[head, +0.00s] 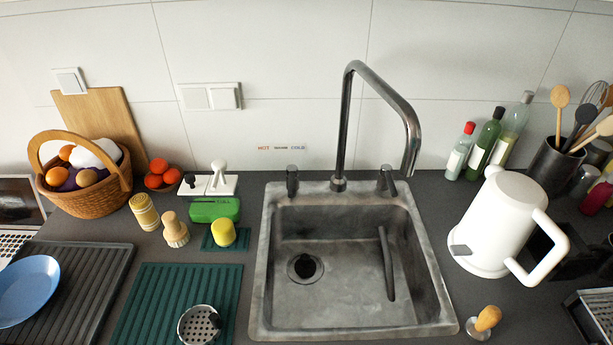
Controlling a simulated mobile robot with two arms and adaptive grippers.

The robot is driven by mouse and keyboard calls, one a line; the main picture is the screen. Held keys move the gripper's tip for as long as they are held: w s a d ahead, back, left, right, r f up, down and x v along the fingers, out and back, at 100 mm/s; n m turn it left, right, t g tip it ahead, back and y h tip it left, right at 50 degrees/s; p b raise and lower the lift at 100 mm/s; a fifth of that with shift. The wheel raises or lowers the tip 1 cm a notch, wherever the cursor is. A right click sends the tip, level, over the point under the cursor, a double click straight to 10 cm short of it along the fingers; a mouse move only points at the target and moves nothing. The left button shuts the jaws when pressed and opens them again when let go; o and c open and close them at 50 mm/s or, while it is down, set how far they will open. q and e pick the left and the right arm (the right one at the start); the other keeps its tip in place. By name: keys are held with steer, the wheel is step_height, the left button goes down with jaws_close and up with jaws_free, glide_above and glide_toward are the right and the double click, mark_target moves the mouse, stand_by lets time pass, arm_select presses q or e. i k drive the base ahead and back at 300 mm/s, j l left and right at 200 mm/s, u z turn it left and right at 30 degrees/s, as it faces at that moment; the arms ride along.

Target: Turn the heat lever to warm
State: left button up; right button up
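A small dark lever (292,181) stands upright at the back left corner of the sink rim, left of the faucet. On the wall above it is a label strip (283,148) with an orange word at left that reads as hot, a small dark word in the middle and a pale word at right that reads as cold. A second metal lever (387,181) stands right of the tall faucet (345,130) and looks tilted. Which mark the left lever points at is too small to tell. Neither of my grippers is in view.
The grey sink (340,325) is empty but for a dark stick-like shape (387,262). A white kettle (503,222) stands at right, with bottles (489,140) behind it. A green sponge box (214,209) and brushes (175,230) stand at left. Space around the left lever is clear.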

mark_target(292, 170)
steer(key=k+j+z, duration=0.2)
steer(key=z, duration=0.25)
steer(key=k+j+z, duration=0.1)
steer(key=k+z, duration=0.2)
steer(key=z, duration=0.2)
